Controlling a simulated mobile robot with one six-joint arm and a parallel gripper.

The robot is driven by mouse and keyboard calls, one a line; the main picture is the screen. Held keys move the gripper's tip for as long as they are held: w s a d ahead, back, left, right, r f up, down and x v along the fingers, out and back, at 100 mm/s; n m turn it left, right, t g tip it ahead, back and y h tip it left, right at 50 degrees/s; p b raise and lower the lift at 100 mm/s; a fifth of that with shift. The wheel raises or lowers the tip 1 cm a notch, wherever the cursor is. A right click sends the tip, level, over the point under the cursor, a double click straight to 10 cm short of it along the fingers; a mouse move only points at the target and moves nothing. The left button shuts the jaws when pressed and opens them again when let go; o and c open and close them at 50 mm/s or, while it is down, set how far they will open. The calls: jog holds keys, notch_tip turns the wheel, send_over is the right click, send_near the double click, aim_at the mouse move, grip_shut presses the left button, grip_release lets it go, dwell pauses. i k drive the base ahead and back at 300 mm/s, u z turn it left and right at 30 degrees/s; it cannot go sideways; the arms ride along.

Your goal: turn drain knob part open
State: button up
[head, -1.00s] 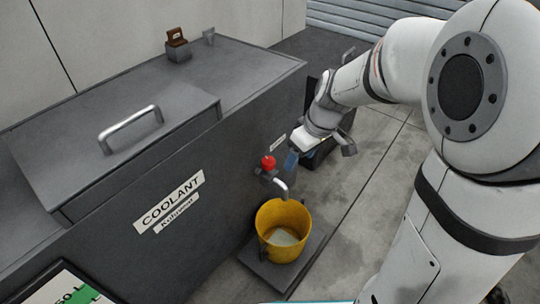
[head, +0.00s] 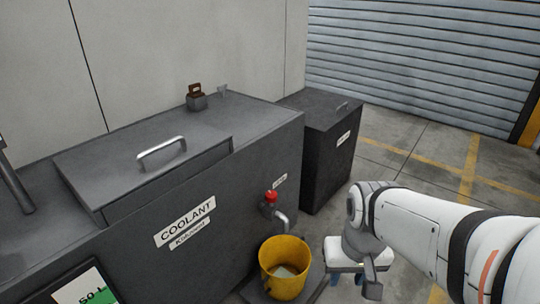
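The red drain knob (head: 271,196) sits on a tap on the front of the dark grey coolant tank (head: 235,215). A grey spout (head: 281,219) bends down from the tap over a yellow bucket (head: 283,278). A pale patch shows inside the bucket; I cannot tell if it is liquid. My gripper (head: 347,278) is to the right of the bucket and lower in the picture than the knob, clear of both. How far the knob is turned is too small to tell.
The bucket stands on a dark flat base (head: 316,264). A dark cabinet (head: 325,150) stands behind, right of the tank. The tank top has a handled lid (head: 150,165) and a small brown object (head: 195,91). Open floor (head: 420,170) lies to the right.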

aim_at(271, 196)
jog(key=u, duration=2.85)
jog(key=k, duration=1.15)
jog(key=z, duration=1.75)
jog(key=i, duration=1)
